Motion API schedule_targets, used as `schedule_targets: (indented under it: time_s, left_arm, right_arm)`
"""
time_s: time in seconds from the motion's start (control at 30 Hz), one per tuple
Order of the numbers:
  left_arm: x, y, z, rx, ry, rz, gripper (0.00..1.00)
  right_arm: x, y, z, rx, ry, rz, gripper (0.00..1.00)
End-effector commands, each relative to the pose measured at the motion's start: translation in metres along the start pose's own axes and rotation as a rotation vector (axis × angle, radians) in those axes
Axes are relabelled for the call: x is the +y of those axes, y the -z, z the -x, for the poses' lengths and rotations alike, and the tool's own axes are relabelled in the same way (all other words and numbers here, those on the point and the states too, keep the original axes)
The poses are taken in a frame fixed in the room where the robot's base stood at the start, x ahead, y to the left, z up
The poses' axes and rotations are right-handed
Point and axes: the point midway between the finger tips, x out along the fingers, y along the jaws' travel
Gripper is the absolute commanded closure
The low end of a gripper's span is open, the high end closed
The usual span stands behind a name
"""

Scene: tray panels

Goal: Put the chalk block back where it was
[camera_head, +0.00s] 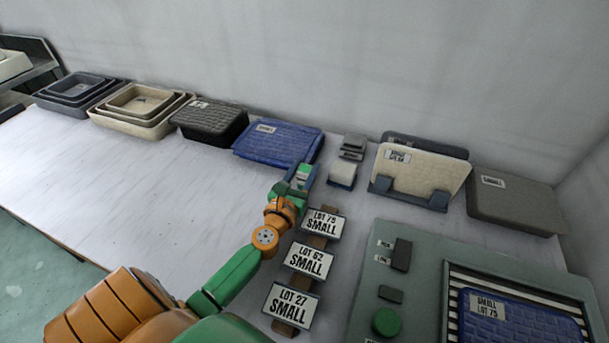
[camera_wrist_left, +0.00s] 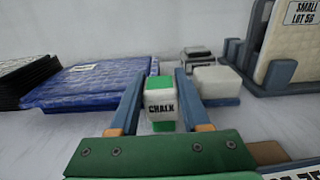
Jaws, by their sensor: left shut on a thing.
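The chalk block (camera_wrist_left: 160,94) is white with green ends and the word CHALK on its face. It stands upright between the blue fingers of my left gripper (camera_wrist_left: 159,108), which is shut on it. In the head view the chalk block (camera_head: 303,171) shows at the end of my left arm, between the fingertips of my left gripper (camera_head: 302,178). I cannot tell whether the block touches the table. Just to its right, apart from it, a white block on a blue base (camera_head: 342,174) stands on the table. My right gripper is not in view.
A blue woven tray (camera_head: 275,142) lies left of the gripper, with a black tray (camera_head: 210,122) beyond it. A rack holding a cream panel (camera_head: 422,170) stands to the right. Lot signs (camera_head: 309,259) stand nearer me, beside a grey-green console (camera_head: 421,263).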

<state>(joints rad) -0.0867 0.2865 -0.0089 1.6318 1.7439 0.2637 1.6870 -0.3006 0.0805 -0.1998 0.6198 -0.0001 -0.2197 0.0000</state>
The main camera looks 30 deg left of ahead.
Motion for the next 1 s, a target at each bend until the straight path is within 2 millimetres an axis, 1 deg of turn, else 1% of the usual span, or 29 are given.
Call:
schedule_targets:
  time_s: [0.07,0.17,0.2,0.27,0.3,0.57,0.67,0.77,0.83,1.0]
  left_arm:
    - [0.000,-0.002,0.000,0.000,0.000,0.000,1.00]
    - [0.000,0.002,0.000,0.000,0.000,0.001,1.00]
    - [0.000,0.002,0.000,0.001,0.000,0.000,0.51]
    - [0.000,0.001,0.000,0.001,0.000,0.000,0.34]
    - [0.000,0.001,0.000,0.001,0.000,0.000,0.24]
    - [0.000,0.001,0.000,0.001,0.000,0.000,0.23]
    - [0.000,-0.004,0.002,0.001,0.001,0.000,0.23]
    - [-0.001,0.000,0.017,0.003,0.001,0.001,0.23]
    - [-0.001,-0.001,0.032,0.004,0.001,0.001,0.23]
    - [-0.001,0.003,0.073,0.004,0.001,0.001,0.23]
  right_arm:
    - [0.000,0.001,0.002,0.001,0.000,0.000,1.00]
    - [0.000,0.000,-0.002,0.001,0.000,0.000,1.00]
    - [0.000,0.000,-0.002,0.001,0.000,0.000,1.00]
    - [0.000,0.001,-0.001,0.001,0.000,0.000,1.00]
    - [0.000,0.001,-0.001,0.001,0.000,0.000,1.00]
    - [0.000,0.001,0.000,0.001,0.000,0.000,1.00]
    - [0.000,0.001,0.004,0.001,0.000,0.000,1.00]
    - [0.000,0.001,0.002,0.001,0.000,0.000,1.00]
    - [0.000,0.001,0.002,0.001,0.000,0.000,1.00]
    - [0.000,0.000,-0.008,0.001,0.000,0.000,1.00]
